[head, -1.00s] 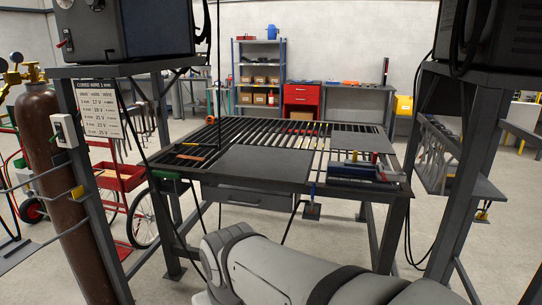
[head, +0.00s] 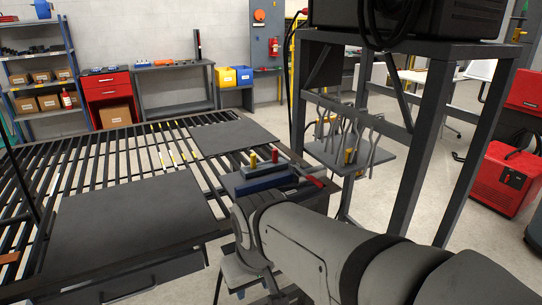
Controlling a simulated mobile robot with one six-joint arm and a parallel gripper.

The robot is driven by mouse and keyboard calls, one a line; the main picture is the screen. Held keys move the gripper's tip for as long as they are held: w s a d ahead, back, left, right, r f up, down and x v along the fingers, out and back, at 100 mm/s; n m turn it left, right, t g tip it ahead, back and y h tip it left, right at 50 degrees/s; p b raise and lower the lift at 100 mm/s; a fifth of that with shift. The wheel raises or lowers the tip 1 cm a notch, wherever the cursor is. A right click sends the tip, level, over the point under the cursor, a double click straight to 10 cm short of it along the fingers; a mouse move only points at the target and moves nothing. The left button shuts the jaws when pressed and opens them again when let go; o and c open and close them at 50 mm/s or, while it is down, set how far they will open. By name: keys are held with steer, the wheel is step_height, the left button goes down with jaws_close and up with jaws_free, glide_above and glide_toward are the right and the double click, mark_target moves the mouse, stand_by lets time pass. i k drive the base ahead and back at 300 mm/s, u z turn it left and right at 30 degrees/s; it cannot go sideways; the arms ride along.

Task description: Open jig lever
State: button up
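Whether the lever is open or shut is too small to tell. My grey arm reaches in from the lower right, and its far visible part is just in front of the jig in the picture. My gripper is not visible, so its distance from the lever cannot be told.
Dark flat plates (head: 130,222) lie on the slats. To the right stands a dark metal frame (head: 440,140) with a hanging rack of clamps (head: 345,150). A red machine (head: 502,180) is on the floor at far right. A red cabinet (head: 108,97) and shelves are behind.

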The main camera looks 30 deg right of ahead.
mark_target(300, 172)
steer(key=z, duration=0.2)
steer(key=i, duration=0.65)
steer(key=z, duration=0.25)
steer(key=k, duration=0.8)
steer(key=z, duration=0.2)
steer(key=i, duration=0.8)
